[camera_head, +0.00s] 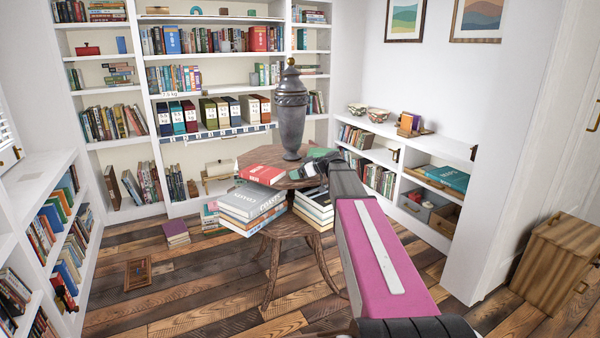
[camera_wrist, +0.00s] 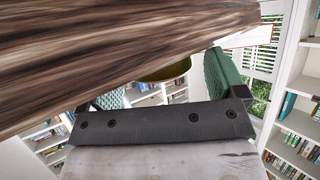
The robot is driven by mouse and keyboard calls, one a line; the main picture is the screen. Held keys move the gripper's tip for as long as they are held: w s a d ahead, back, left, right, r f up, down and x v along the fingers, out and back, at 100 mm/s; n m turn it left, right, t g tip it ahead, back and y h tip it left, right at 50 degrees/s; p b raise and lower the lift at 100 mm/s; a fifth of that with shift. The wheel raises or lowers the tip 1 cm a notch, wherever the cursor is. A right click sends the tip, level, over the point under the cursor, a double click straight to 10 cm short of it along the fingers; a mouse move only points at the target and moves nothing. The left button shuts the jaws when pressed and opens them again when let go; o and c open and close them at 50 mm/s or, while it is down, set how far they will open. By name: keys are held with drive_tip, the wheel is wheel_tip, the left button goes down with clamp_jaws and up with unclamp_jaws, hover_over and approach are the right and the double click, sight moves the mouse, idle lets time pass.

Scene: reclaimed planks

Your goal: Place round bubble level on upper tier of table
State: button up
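The table's dark wooden upper tier (camera_head: 250,158) carries a tall grey urn and a red book. My gripper (camera_head: 312,170) is at the right edge of that tier. In the wrist view, my gripper's (camera_wrist: 165,85) two teal pads stand apart with an olive-gold round thing, apparently the round bubble level (camera_wrist: 165,73), between them. Wood fills the top of that view and hides the upper part of the level and part of the pads.
The grey urn (camera_head: 291,115) stands at the back of the upper tier, close to my gripper. The red book (camera_head: 262,174) lies at its front left. Book stacks (camera_head: 250,201) crowd the lower tier. White bookshelves line the walls. Plank floor is open at the left.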

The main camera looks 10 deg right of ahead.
drive_tip(key=v, duration=1.2)
drive_tip(key=shift+r, duration=0.2)
drive_tip(key=shift+s+f, duration=0.1)
